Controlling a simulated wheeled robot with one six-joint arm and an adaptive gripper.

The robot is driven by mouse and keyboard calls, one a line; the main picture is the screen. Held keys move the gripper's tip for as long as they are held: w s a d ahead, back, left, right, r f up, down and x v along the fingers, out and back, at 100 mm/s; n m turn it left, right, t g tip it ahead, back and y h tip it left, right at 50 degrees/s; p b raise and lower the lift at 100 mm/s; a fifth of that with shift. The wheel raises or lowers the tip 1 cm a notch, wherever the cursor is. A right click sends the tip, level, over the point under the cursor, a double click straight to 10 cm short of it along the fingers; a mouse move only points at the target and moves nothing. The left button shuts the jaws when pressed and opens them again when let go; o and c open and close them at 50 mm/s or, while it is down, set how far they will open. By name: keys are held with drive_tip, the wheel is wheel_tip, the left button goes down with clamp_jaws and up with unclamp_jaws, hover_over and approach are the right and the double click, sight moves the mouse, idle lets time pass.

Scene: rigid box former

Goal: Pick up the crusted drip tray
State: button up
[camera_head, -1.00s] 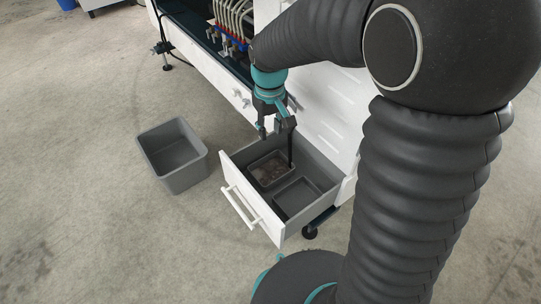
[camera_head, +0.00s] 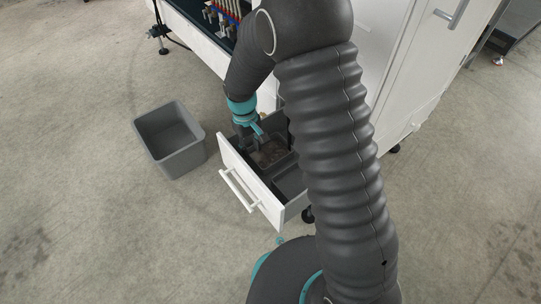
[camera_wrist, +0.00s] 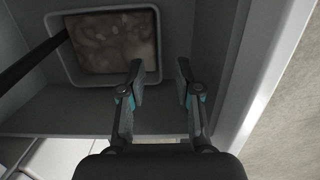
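The crusted drip tray (camera_head: 268,154) sits in the open drawer, in the compartment farther from my body. In the wrist view the drip tray (camera_wrist: 154,70) is a grey rectangular tray with a mottled brown crust over its floor. My gripper (camera_wrist: 160,72) is open and empty. One finger shows over the tray's right part, the other outside its right wall; I cannot tell how far above the rim they are. In the head view my gripper (camera_head: 250,146) is low at the drawer's front side, and its tips are partly hidden.
The white-fronted drawer (camera_head: 240,187) is pulled out of the machine. A second grey tray (camera_head: 290,182) lies in it, partly hidden by my arm. A dark bar (camera_wrist: 32,58) crosses beside the tray. An empty grey bin (camera_head: 150,127) stands on the floor to the left, with clear floor around.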

drive_tip(key=shift+s+d+f+b, duration=0.1)
drive_tip(key=shift+s+f+b, duration=0.05)
drive_tip(key=shift+f, duration=0.85)
drive_tip(key=shift+s+d+f+b, duration=0.1)
drive_tip(key=shift+s+f+b, duration=0.1)
drive_tip(key=shift+f, duration=0.85)
drive_tip(key=shift+s+d+f+b, duration=0.1)
drive_tip(key=shift+f+b, duration=0.05)
drive_tip(key=shift+f, duration=0.85)
clamp_jaws()
